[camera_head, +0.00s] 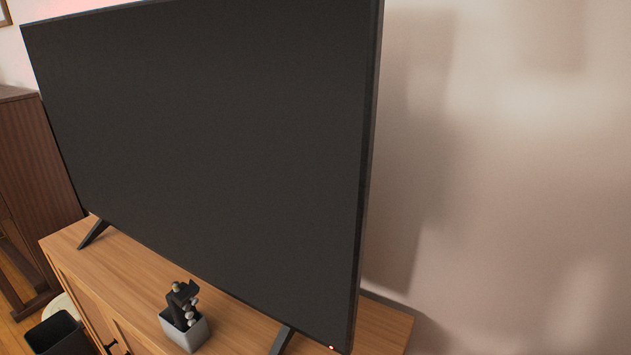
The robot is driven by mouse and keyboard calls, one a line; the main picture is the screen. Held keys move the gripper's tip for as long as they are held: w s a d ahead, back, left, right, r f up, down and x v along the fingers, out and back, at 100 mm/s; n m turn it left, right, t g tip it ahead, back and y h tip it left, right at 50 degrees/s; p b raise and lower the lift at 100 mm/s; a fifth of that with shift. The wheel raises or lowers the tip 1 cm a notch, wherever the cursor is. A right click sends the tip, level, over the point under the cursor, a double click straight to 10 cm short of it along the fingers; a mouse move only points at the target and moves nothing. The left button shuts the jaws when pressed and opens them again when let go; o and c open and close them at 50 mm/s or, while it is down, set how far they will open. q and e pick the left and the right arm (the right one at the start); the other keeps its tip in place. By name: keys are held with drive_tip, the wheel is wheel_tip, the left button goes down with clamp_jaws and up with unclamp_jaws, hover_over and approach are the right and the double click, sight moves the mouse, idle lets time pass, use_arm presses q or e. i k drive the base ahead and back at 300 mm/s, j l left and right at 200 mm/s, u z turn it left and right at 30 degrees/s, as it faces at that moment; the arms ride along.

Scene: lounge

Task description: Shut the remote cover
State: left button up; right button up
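No remote and no remote cover can be made out in the head view. Neither of my grippers shows in this view, so their state is hidden.
A large dark television (200,150) stands on a wooden cabinet (125,275). A small grey pot (186,334) with a dark object (181,300) in it sits in front of the screen. A black bin (57,335) is at lower left. A brown cabinet (35,165) stands at far left. A bare wall fills the right.

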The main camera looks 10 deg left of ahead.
sight(187, 294)
drive_tip(key=u, duration=1.3)
